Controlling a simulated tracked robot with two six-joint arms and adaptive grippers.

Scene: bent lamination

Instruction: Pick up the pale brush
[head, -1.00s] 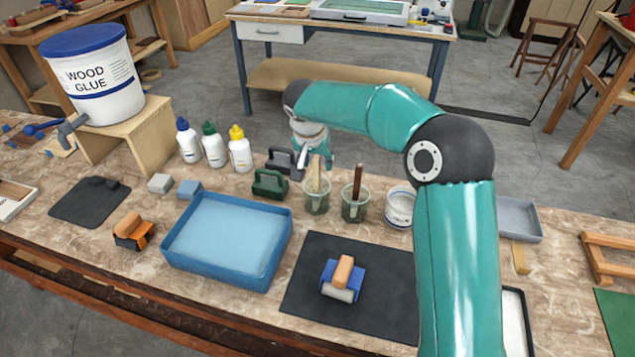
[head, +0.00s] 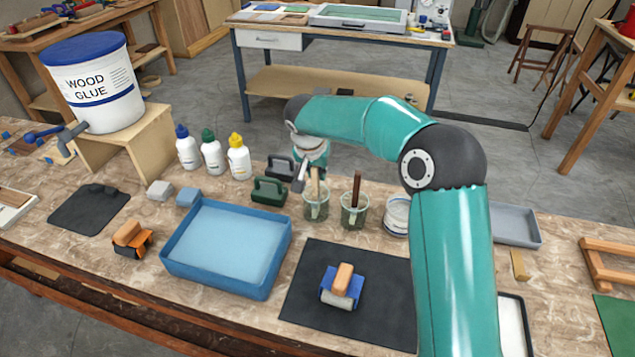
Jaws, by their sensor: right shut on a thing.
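The pale brush (head: 316,187) stands upright in the left one of two clear jars (head: 316,208), its handle showing above the rim. My right gripper (head: 312,174) is at the top of this handle and is shut on it, hiding its upper end. The brush's lower end is hard to make out inside the jar. A dark brush (head: 356,190) stands in the other jar (head: 354,214), just to the right. My left gripper is not in view.
A blue tray (head: 227,245) and a black mat (head: 300,310) with a roller (head: 342,284) lie in front. Glue bottles (head: 212,153) stand at the back left.

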